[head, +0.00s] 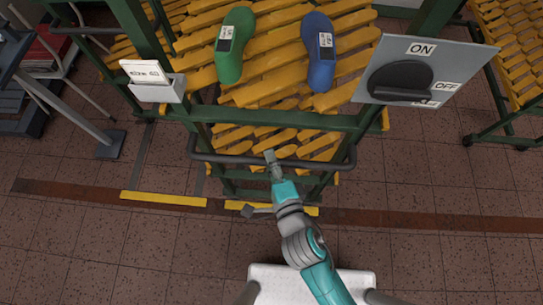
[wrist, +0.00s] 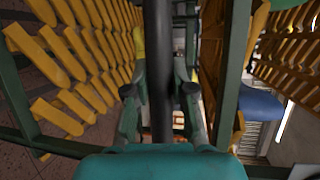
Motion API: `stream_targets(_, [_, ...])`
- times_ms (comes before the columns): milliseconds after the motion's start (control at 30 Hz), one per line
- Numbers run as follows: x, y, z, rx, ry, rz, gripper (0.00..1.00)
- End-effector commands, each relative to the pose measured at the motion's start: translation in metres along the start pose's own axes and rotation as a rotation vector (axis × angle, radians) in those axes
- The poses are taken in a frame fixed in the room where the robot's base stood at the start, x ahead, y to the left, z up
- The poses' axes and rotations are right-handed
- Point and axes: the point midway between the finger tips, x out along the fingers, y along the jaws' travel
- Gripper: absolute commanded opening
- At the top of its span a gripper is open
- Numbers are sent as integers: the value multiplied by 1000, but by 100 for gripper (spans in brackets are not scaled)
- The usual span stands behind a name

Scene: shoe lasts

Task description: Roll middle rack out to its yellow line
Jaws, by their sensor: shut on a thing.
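The middle rack (head: 290,119) is a dark green frame with yellow slatted shelves. A dark push bar (head: 225,161) runs across its near end; in the wrist view the bar (wrist: 158,60) stands upright between my fingers. My gripper (head: 270,157) is shut on this bar near its middle, with one finger on each side in the wrist view (wrist: 160,98). A yellow line (head: 300,211) lies on the floor just in front of the rack, partly hidden by my arm. Another yellow line (head: 163,199) lies to its left. The rack's wheels are hard to make out.
A green last (head: 232,60) and a blue last (head: 318,65) lie on the rack's top shelf. A control panel (head: 425,70) with a dark knob and a card holder (head: 153,85) are at its sides. Another rack (head: 510,60) stands at right. The brown-tiled floor nearby is clear.

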Motion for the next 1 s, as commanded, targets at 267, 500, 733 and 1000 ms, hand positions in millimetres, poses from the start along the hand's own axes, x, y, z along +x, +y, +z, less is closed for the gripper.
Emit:
stream_targets(267, [-2, 3, 1, 1, -4, 7, 36])
stream_targets(500, [-1, 2, 1, 0, -3, 4, 50])
stream_targets(733, [-7, 2, 1, -2, -3, 4, 50])
stream_targets(1000, [-42, 3, 1, -3, -4, 7, 50])
